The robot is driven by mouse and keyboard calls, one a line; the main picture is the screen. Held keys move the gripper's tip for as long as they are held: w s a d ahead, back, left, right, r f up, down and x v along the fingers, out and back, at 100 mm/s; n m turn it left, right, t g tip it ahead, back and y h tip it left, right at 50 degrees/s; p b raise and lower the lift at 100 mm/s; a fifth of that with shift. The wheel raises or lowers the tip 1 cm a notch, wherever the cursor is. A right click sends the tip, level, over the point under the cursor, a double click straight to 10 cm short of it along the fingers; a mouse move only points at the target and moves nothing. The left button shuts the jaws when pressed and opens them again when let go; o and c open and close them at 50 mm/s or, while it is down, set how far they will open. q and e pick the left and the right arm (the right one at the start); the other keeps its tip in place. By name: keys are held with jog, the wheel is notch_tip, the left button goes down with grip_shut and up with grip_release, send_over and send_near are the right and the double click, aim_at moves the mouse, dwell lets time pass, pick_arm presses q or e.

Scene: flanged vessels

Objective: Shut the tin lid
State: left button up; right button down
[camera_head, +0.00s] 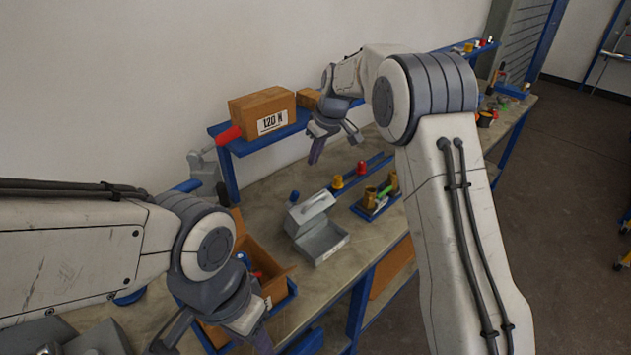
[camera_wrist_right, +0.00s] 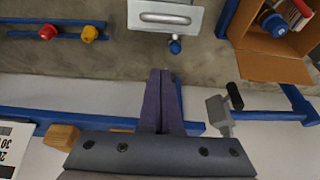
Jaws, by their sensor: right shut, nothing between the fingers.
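The tin is a grey metal box (camera_head: 322,245) standing on the bench in the head view. Its lid (camera_head: 312,208) is raised at the back, tilted up from the open box. The lid's outer face with a bar handle (camera_wrist_right: 165,18) shows at the top of the right wrist view. My right gripper (camera_head: 315,157) is shut and empty, above and behind the tin, apart from the lid. Its purple fingers (camera_wrist_right: 161,75) are together in the wrist view. My left gripper (camera_head: 218,340) is at the bottom of the head view, its fingertips cut off, so its opening is unclear.
An open cardboard box (camera_head: 270,275) sits left of the tin, in front of a blue-capped item (camera_head: 294,197). A blue tray (camera_head: 378,205) with small parts lies right. A raised blue shelf carries a carton (camera_head: 262,112). A grey clamp-like device (camera_wrist_right: 220,112) stands near my right fingers.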

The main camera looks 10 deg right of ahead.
jog(key=p, duration=0.4)
send_over(315, 206)
jog(key=w+a, duration=0.2)
jog(key=w, duration=0.1)
notch_tip(315, 206, down, 8)
jog(key=shift+s+f, duration=0.1)
jog(key=shift+s, duration=0.05)
jog(key=shift+s+d+f+p, duration=0.15)
jog(key=shift+s+d+f, duration=0.15)
jog(key=shift+s, duration=0.15)
jog(key=shift+s+d+f+p, duration=0.15)
jog(key=shift+s+d, duration=0.15)
jog(key=shift+s, duration=0.15)
jog(key=shift+s+d+f, duration=0.35)
jog(key=shift+s+f, duration=0.15)
jog(key=shift+f, duration=0.05)
jog(key=shift+f, duration=0.1)
